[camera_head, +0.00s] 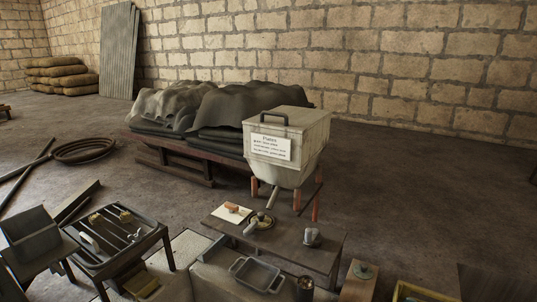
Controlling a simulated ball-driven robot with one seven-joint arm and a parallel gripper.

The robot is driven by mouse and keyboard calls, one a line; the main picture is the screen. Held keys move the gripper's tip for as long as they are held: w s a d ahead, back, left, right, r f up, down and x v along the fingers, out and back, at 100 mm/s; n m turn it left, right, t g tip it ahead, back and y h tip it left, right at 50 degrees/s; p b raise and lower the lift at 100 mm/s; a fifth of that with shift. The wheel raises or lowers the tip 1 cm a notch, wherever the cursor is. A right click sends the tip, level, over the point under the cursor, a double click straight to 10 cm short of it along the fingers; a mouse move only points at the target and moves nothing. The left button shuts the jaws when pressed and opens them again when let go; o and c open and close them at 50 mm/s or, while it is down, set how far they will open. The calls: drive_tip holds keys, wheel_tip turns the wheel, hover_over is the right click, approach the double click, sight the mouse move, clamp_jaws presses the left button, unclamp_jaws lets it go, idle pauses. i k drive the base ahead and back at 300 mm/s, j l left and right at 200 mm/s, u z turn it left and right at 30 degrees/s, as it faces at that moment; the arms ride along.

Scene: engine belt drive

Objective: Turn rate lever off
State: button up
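A pale hopper (287,143) with a dark handle on its lid stands on reddish legs in the middle of the view. A white label (271,148) is on its front; its small print is too blurred to read. A pale, angled spout-like part (256,222) lies below the hopper at the low table. I cannot tell whether this or any other part is the rate lever, nor its setting. My gripper is not in view.
A low dark table (290,240) under the hopper holds small items. A tool stand (118,243) is at lower left. A metal pan (255,274) sits in front. Covered sheets on a bench (182,165) stand behind. Floor at right (430,200) is clear.

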sight(233, 207)
drive_tip(key=i+j+z, duration=0.25)
drive_tip(key=i, duration=0.35)
drive_tip(key=i+j+z, duration=0.25)
drive_tip(key=i, duration=0.3)
drive_tip(key=i+j+z, duration=0.25)
drive_tip(key=i+j, duration=0.3)
